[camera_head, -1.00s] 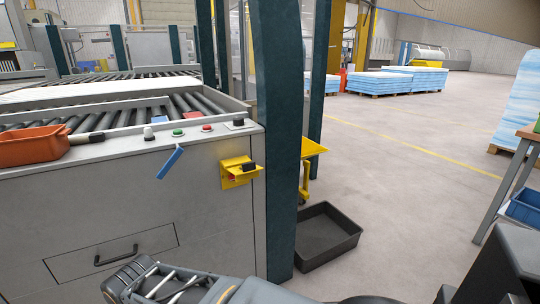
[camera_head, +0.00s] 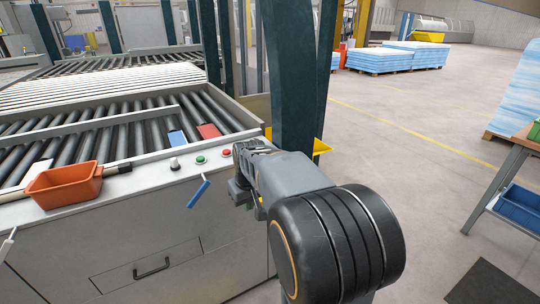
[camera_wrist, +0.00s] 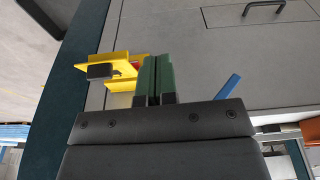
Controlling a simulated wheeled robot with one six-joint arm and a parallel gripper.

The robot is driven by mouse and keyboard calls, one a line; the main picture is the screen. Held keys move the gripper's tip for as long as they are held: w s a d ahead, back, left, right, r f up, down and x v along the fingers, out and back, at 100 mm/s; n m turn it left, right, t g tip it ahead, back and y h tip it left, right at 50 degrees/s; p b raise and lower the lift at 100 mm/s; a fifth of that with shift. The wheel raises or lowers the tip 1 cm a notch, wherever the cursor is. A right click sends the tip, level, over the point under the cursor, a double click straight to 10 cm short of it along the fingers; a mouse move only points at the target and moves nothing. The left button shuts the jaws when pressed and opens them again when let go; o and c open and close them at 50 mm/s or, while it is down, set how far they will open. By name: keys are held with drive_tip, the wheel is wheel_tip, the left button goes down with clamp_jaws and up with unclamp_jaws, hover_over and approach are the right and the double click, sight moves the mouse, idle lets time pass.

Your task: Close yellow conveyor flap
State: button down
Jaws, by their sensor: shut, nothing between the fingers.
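The yellow flap (camera_wrist: 122,82) sits on the grey front panel of the conveyor housing in the wrist view. It juts out from the panel, with a black block (camera_wrist: 101,71) at its outer part and a small red part (camera_wrist: 137,65) beside it. My gripper (camera_wrist: 157,58) has its two green fingers pressed together and empty. In the wrist picture the fingers overlap the flap's right edge; I cannot tell whether they touch it. In the head view my arm hides nearly all of the flap.
The conveyor's top edge holds an orange bin (camera_head: 65,184) and buttons, including a green one (camera_head: 201,159). A dark teal post (camera_head: 291,75) stands close beside my arm. Open floor lies to the right.

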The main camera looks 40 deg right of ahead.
drive_tip(key=w+d+r+p, duration=0.4)
drive_tip(key=d+r+p, duration=0.6)
drive_tip(key=d+r, duration=0.1)
drive_tip(key=shift+m, duration=0.3)
drive_tip(key=f, duration=0.3)
drive_tip(key=w+f+p, duration=0.1)
drive_tip(key=f, duration=0.7)
drive_tip(key=shift+w+d+f, duration=0.2)
drive_tip(key=shift+w+d, duration=0.05)
drive_tip(key=shift+d, duration=0.05)
drive_tip(key=shift+s+f+p, duration=0.25)
drive_tip(key=shift+f+p, duration=0.05)
drive_tip(key=shift+f, duration=0.65)
